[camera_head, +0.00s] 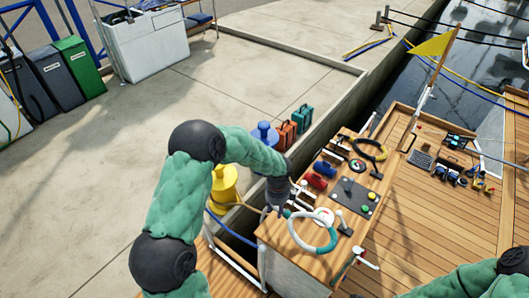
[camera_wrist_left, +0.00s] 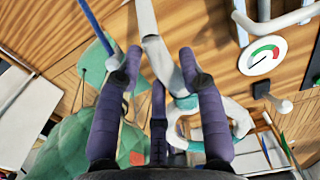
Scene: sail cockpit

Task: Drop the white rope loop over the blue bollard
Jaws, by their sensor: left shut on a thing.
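The white rope loop (camera_head: 333,236), with teal sections, lies level over the front of the wooden console, close to its top. I cannot tell whether it touches. My left gripper (camera_head: 278,207) points down at the loop's left edge and is shut on it. In the left wrist view my left gripper (camera_wrist_left: 158,58) has a white strand between its purple fingers, and the loop (camera_wrist_left: 240,118) shows behind the right finger. The blue bollard (camera_head: 264,134) stands on the quay beyond my left forearm, which partly hides it. My right arm shows at lower right, its gripper out of view.
A yellow bollard (camera_head: 224,188) stands on the quay beside my left arm.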

